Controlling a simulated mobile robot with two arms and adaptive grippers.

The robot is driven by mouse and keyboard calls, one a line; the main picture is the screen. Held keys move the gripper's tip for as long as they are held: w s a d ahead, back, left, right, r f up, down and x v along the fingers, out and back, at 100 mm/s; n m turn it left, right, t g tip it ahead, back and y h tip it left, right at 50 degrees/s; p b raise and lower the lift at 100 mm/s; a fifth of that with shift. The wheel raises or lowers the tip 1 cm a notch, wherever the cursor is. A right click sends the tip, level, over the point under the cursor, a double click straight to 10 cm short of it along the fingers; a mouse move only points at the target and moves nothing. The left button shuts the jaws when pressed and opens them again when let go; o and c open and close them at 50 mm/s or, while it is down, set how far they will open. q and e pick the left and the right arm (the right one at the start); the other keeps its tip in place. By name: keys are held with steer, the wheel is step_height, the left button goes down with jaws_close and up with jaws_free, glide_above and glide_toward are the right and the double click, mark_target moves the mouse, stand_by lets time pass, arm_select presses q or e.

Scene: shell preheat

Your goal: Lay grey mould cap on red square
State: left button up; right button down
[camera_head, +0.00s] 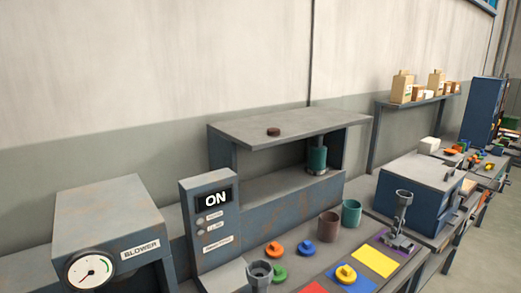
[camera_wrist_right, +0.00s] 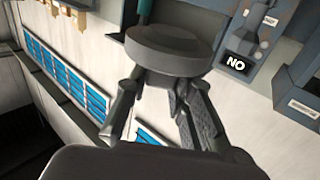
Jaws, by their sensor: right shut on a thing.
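My right gripper (camera_wrist_right: 160,90) is shut on a grey round disc (camera_wrist_right: 175,45), which looks like the grey mould cap; the fingers cover part of its near side. I see neither the right gripper nor the held disc in the head view. The red square (camera_head: 313,288) shows only as a small part at the bottom edge of the head view, on the grey bench, left of a blue square (camera_head: 333,275). The red square does not show in the wrist view. My left gripper is in neither view.
A yellow square (camera_head: 376,261) is bare. Orange, blue and green pieces, two cups (camera_head: 328,227) and a grey funnel-like part (camera_head: 260,272) stand nearby. The ON panel (camera_head: 212,200) rises at the left.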

steer(key=s, duration=0.3)
steer(key=shift+f, duration=0.35)
steer(key=shift+w, duration=0.1)
steer(key=shift+a, duration=0.1)
steer(key=w+a+r+n+g+y, duration=0.2)
steer(key=w+a+n+g+y, duration=0.2)
steer(key=a+y, duration=0.4)
steer(key=w+a+r+n+g+y, duration=0.3)
steer(key=w+a+n+g+y, duration=0.1)
steer(key=a+n+y, duration=0.4)
steer(key=shift+a+n+g, duration=0.3)
steer(key=shift+a+g, duration=0.05)
steer(key=shift+g, duration=0.55)
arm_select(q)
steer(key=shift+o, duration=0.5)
